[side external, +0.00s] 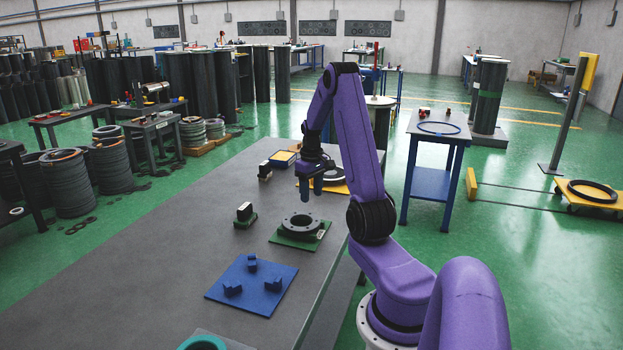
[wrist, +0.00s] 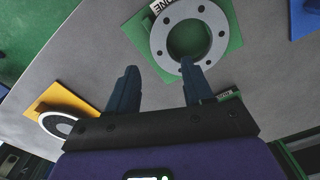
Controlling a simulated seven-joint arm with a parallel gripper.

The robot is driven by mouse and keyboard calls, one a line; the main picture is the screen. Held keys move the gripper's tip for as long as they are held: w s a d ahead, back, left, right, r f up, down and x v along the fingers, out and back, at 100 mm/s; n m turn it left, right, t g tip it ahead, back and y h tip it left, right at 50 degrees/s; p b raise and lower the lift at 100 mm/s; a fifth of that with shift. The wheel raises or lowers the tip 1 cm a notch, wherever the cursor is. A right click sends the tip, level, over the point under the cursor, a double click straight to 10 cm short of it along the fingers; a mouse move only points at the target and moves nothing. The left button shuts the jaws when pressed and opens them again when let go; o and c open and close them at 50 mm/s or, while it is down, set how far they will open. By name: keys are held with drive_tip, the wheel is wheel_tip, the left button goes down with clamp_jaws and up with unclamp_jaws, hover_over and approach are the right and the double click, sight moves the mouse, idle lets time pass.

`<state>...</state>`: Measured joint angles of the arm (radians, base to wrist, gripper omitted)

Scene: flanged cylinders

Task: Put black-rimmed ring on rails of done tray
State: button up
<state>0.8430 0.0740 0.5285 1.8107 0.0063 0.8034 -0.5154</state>
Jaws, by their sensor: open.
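My gripper (side external: 312,190) is open and empty above the table, behind the green tray (side external: 283,240) in the side view. In the wrist view its two fingers (wrist: 159,68) stand apart, with the right tip close to a flanged ring (wrist: 200,15) in the picture. That ring, dark in the side view (side external: 299,223) and grey in the wrist view, lies on the green tray (wrist: 143,35). A partly hidden white label there seems to read DONE. Another ring (wrist: 60,124) lies on a yellow plate (wrist: 83,98). Rails are not clearly visible.
A blue plate (side external: 233,296) with several blue blocks lies nearer the camera. A small block on a green base (side external: 245,220) stands left of the green tray. A teal ring (side external: 203,343) is at the bottom edge. The table's left part is clear.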

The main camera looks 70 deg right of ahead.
wheel_tip(320, 180, up, 5)
drive_tip(key=w+a+r+n, duration=0.1)
drive_tip(key=w+a+n, duration=0.15)
drive_tip(key=a, duration=0.55)
drive_tip(key=w+a+r+n, duration=0.1)
drive_tip(key=w+a, duration=0.3)
drive_tip(key=a, duration=0.3)
drive_tip(key=a+r+n, duration=0.1)
drive_tip(key=a+n, duration=0.3)
drive_tip(key=a, duration=1.1)
drive_tip(key=s+a+n, duration=0.5)
drive_tip(key=s+a, duration=0.5)
drive_tip(key=a, duration=0.2)
drive_tip(key=s+a+n, duration=0.3)
drive_tip(key=s+n, duration=0.1)
drive_tip(key=s, duration=0.8)
drive_tip(key=shift+s+a+n, duration=0.2)
drive_tip(key=shift+a+n, duration=0.05)
drive_tip(key=shift+n, duration=0.1)
